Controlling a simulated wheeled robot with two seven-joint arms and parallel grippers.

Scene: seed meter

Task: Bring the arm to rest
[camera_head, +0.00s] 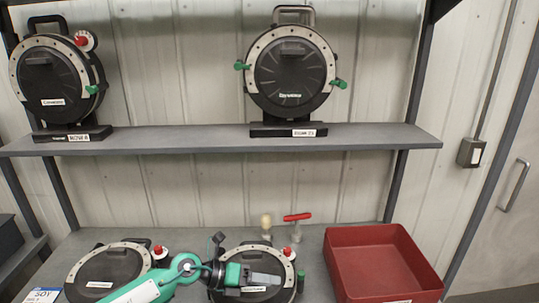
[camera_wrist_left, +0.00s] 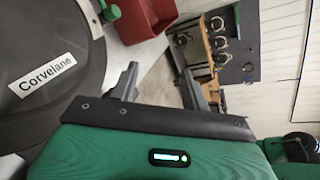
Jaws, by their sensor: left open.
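My left gripper (camera_head: 266,279) is in front of the lower right seed meter (camera_head: 226,251) and partly hides it. In the left wrist view its two fingers (camera_wrist_left: 158,88) stand apart with nothing between them. A dark round cover labelled "Corvelane" (camera_wrist_left: 40,75) fills the left of that view, beside the fingers. A second lower meter (camera_head: 105,272) stands to the left, partly behind my green arm. Two more round meters, one at the left (camera_head: 58,82) and one at the right (camera_head: 290,75), stand on the upper shelf. My right gripper is not in view.
A red bin (camera_head: 385,235) stands at the right of the lower surface. A red-handled part (camera_head: 297,218) and a pale-knobbed part (camera_head: 266,222) stand behind the lower right meter. The upper shelf (camera_head: 190,141) spans above. A tool board (camera_wrist_left: 232,45) shows in the wrist view.

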